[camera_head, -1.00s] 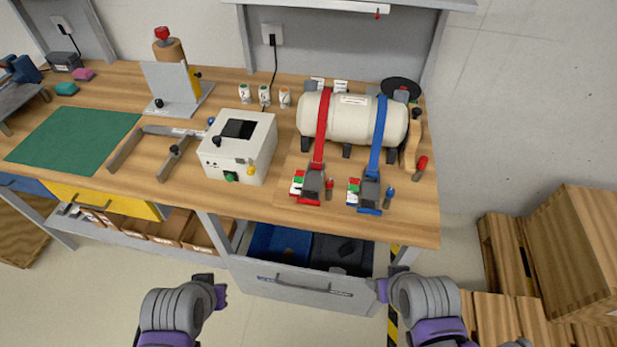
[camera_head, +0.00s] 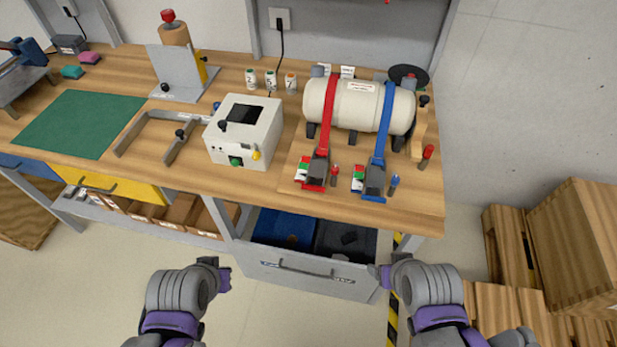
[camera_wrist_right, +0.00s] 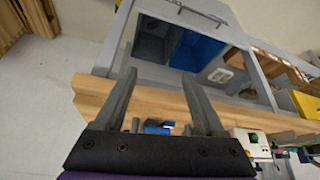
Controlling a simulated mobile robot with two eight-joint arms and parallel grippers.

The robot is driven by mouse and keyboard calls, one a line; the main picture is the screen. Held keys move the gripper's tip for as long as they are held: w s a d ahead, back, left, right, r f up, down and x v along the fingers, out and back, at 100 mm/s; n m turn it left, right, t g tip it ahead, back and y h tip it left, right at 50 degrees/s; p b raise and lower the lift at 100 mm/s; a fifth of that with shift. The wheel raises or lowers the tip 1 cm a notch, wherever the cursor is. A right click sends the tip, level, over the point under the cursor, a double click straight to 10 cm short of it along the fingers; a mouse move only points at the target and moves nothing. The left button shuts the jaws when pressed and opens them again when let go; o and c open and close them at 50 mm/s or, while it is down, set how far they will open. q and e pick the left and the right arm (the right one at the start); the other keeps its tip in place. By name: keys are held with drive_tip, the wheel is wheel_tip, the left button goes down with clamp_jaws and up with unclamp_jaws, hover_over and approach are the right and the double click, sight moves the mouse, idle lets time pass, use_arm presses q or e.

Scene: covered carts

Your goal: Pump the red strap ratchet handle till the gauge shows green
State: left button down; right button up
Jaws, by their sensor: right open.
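The red strap (camera_head: 327,112) runs over a cream tank (camera_head: 358,103) on the workbench and ends in a red ratchet with a dark handle (camera_head: 318,170) near the bench's front edge. A small green, white and red gauge (camera_head: 302,171) sits just left of it. A blue strap (camera_head: 384,122) with its own ratchet (camera_head: 375,180) and gauge (camera_head: 358,179) is to the right. My left gripper (camera_head: 222,274) is in front of the bench, its jaws too small to judge. My right gripper (camera_head: 382,276) is also in front of the bench; in the right wrist view (camera_wrist_right: 160,105) its fingers are apart and empty.
An open drawer (camera_head: 308,276) with blue and dark bins juts out below the ratchets, between my arms. A white box (camera_head: 243,137) stands left of the tank. Small red-topped (camera_head: 334,175) and blue-topped (camera_head: 394,185) posts stand beside the ratchets. Wooden crates (camera_head: 570,250) are at the right.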

drive_tip(key=shift+o, duration=1.2)
drive_tip(key=shift+w+f, duration=0.1)
drive_tip(key=shift+f, duration=0.3)
drive_tip(key=shift+o, duration=0.6)
drive_tip(key=w+f+h+b, duration=0.1)
drive_tip(key=w, duration=0.1)
drive_tip(key=w+f+h+b, duration=0.1)
drive_tip(key=f+h+b, duration=0.1)
drive_tip(key=shift+w+a+f+m+t, duration=0.2)
drive_tip(key=shift+w+f+m+t, duration=0.1)
drive_tip(key=shift+w+t, duration=0.1)
drive_tip(key=m+t+h+b, duration=0.1)
drive_tip(key=m+t+b, duration=0.1)
drive_tip(key=t+b, duration=0.65)
approach(313, 190)
wheel_tip(313, 190, down, 3)
drive_tip(key=t+p, duration=0.3)
drive_tip(key=x, duration=1)
drive_tip(key=shift+w+d+r, duration=0.2)
